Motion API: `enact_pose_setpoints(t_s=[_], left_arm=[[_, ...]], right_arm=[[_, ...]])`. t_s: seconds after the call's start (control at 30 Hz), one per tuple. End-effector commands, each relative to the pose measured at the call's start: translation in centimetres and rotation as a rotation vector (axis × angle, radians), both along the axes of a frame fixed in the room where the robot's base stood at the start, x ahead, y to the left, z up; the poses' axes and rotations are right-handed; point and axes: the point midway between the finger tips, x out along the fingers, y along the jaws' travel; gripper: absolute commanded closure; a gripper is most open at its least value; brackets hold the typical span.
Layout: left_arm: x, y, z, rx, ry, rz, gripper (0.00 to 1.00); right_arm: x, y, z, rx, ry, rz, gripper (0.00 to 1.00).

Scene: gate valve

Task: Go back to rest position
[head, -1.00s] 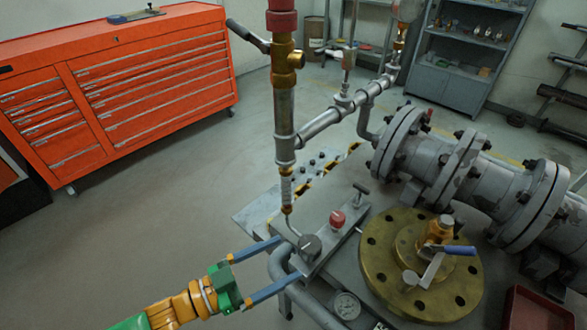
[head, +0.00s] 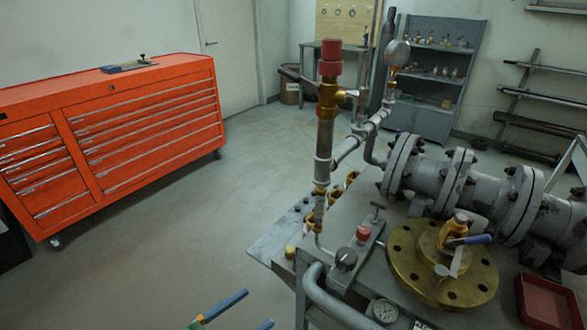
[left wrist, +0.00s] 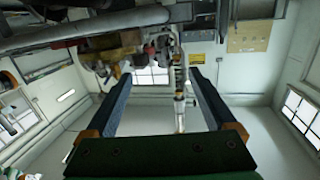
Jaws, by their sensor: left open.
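My left gripper (head: 258,308) is at the bottom edge of the head view, with only its blue fingers and a bit of green showing. The fingers are apart and empty. In the left wrist view the left gripper (left wrist: 158,88) is also open, with no object held between its fingers. It is clear of the workbench (head: 290,262), to the left of and below the black knob (head: 346,259) and red knob (head: 363,233). The upright pipe (head: 324,140) with a red cap stands behind. My right gripper is out of view.
A brass flange (head: 402,268) with a blue-handled valve (head: 472,239) lies on the bench before grey flanged piping (head: 430,170). A pressure gauge (head: 385,310) and red tray (head: 545,300) are at the front. An orange tool chest (head: 150,120) stands left; the floor between is clear.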

Motion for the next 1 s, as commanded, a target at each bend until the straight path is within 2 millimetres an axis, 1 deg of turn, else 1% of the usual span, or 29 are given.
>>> enact_pose_setpoints(t_s=[0.17, 0.27, 0.37, 0.4, 0.47, 0.5, 0.57, 0.6, 0.67, 0.7, 0.73, 0.77, 0.8, 0.9, 1.0], left_arm=[[1.4, 2.2, -3.5, 0.075, 0.052, 0.114, 0.11], [2.1, 4.1, -6.5, 0.135, 0.103, 0.201, 0.11], [2.0, 6.5, -10.5, 0.212, 0.187, 0.303, 0.11], [1.7, 7.5, -12.3, 0.247, 0.229, 0.344, 0.11], [0.7, 9.0, -15.3, 0.301, 0.305, 0.406, 0.11], [-0.4, 10.0, -17.4, 0.34, 0.365, 0.447, 0.11], [-2.9, 11.4, -21.0, 0.405, 0.479, 0.503, 0.11], [-5.3, 12.2, -23.5, 0.451, 0.569, 0.537, 0.11], [-9.9, 12.7, -27.2, 0.52, 0.725, 0.572, 0.11], [-13.3, 12.7, -29.2, 0.562, 0.828, 0.582, 0.11], [-15.8, 12.5, -30.5, 0.588, 0.9, 0.583, 0.11], [-18.1, 12.2, -31.4, 0.612, 0.966, 0.58, 0.11], [-20.8, 11.7, -32.4, 0.636, 1.041, 0.572, 0.11], [-25.8, 10.5, -33.5, 0.677, 1.177, 0.545, 0.11], [-28.1, 9.8, -33.9, 0.693, 1.237, 0.53, 0.11]], right_arm=[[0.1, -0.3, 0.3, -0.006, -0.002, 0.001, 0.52], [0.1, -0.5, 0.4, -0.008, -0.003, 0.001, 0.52], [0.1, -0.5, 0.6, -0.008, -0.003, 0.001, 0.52], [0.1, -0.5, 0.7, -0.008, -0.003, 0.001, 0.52], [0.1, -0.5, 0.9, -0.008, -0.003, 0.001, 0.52], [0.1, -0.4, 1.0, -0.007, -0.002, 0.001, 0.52], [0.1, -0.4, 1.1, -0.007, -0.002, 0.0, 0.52], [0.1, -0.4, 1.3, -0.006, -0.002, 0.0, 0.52], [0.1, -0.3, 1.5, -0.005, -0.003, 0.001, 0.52], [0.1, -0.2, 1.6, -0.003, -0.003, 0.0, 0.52], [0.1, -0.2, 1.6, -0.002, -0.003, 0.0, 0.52], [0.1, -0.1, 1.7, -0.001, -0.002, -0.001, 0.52], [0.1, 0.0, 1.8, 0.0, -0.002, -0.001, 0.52], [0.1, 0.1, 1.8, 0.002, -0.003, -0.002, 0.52], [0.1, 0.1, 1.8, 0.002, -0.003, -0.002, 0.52]])
